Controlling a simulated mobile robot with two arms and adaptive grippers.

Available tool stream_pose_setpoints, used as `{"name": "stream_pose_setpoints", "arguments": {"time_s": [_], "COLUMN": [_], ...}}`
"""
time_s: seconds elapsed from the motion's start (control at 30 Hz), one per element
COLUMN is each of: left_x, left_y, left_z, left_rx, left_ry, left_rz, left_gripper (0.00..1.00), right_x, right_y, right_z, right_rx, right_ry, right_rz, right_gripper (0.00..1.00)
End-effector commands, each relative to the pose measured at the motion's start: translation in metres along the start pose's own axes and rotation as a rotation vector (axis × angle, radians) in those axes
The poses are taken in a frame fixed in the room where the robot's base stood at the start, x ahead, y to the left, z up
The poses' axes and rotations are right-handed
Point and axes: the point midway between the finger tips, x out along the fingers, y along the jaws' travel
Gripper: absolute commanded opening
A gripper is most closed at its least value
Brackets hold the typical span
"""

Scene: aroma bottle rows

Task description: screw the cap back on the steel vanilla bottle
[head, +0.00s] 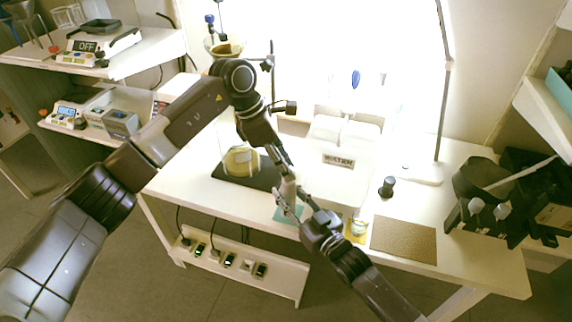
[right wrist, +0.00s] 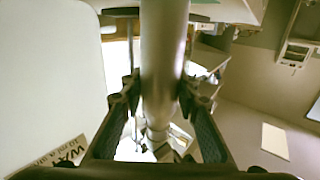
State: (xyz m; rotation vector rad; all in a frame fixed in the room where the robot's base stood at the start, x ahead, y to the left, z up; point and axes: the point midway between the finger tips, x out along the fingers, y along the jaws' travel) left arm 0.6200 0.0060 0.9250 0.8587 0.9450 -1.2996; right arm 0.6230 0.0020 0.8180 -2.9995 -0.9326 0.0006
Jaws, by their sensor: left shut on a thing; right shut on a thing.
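The steel bottle (right wrist: 163,65) is a smooth grey cylinder between the fingers of my right gripper (right wrist: 155,98), which is shut on it. In the head view the bottle (head: 288,188) is small and partly hidden, held above the table's front edge. My left gripper (head: 286,174) reaches down from above and meets the bottle area, close to my right gripper (head: 293,204). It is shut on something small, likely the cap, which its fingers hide. A pale part and gripper pieces show at the bottle's far end in the right wrist view.
A yellowish jar (head: 356,230), a brown mat (head: 403,240) and a small dark bottle (head: 388,187) are to the right. A round yellow-filled vessel (head: 241,160) stands left.

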Motion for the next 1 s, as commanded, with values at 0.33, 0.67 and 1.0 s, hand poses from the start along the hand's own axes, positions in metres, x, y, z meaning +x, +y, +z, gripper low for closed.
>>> {"name": "stream_pose_setpoints", "arguments": {"time_s": [0.33, 0.67, 1.0], "left_x": [0.005, 0.011, 0.011], "left_y": [0.000, 0.000, 0.003], "left_z": [-0.002, -0.004, -0.003], "left_rx": [-0.001, -0.002, 0.260], "left_ry": [0.000, 0.000, 0.008], "left_rz": [0.000, 0.000, -0.113], "left_gripper": [0.15, 0.15, 0.15], "right_x": [0.000, 0.000, 0.000], "right_y": [0.000, 0.000, 0.000], "right_z": [0.000, 0.000, 0.000], "right_rx": [0.000, 0.000, 0.000], "right_ry": [0.000, 0.000, 0.001], "right_rz": [0.000, 0.000, 0.000], "right_gripper": [0.00, 0.00, 0.00]}}
